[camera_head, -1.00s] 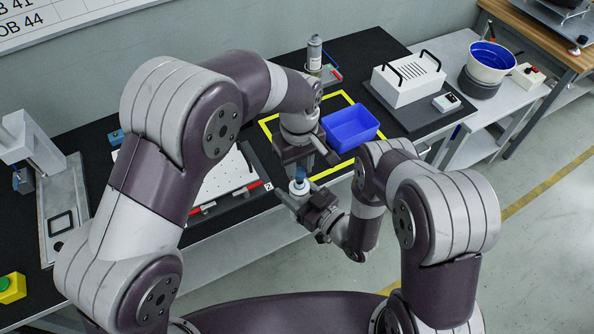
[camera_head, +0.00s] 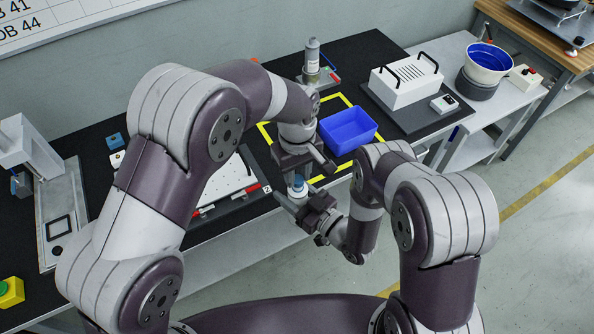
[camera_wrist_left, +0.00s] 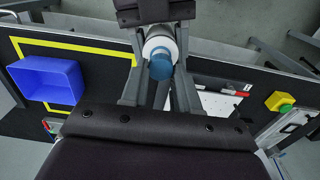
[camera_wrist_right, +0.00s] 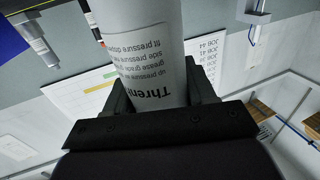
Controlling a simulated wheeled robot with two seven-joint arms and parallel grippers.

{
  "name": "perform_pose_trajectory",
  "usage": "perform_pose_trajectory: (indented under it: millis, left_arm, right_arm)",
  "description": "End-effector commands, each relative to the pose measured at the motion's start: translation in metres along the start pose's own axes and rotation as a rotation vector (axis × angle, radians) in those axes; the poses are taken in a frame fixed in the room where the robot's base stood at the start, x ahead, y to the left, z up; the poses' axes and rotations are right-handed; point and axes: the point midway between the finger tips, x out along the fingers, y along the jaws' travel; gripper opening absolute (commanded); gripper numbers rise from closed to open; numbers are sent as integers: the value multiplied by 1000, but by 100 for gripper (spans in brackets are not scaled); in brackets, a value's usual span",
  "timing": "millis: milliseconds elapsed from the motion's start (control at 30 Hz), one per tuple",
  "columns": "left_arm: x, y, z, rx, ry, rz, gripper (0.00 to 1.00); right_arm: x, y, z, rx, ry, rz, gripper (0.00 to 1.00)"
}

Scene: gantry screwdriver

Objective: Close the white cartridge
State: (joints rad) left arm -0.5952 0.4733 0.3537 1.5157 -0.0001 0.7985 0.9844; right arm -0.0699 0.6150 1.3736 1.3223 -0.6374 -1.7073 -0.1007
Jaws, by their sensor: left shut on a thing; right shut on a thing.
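The white cartridge (camera_head: 298,191) stands roughly upright in my right gripper (camera_head: 296,199), with its printed side large in the right wrist view (camera_wrist_right: 155,45). A blue cap (camera_wrist_left: 160,67) is at the cartridge's top end, between the fingers of my left gripper (camera_wrist_left: 160,60). My left gripper is shut on the cap, directly above the right gripper in the head view (camera_head: 299,174). The cap and the white rim (camera_wrist_left: 158,42) line up closely. I cannot tell whether the cap is fully seated.
A blue bin (camera_head: 348,130) stands behind the grippers inside a yellow outline on the black table. A white board (camera_head: 228,181) lies left of them. A grey bottle (camera_head: 313,55) and a white slotted box (camera_head: 406,82) stand farther back.

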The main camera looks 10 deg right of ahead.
Motion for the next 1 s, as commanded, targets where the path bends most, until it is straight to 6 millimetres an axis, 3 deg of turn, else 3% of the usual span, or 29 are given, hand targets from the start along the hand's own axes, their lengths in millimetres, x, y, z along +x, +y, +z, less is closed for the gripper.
perform_pose_trajectory:
  millis: [667, 767, 867, 1000]
  left_arm:
    - [11, 0, 0, 19, 0, 0, 2]
    - [11, 1, 0, 180, 0, 0, 2]
    - [11, 2, 1, 528, 0, 0, 2]
    - [12, 4, 2, 1130, 0, 1, 2]
  right_arm:
    - [0, 0, -1, -1, 2, 0, 0]
    - [0, 0, -1, -1, 2, 0, 0]
    - [0, 0, -1, -1, 2, 0, 0]
    - [0, 0, 0, 0, 1, 0, 0]
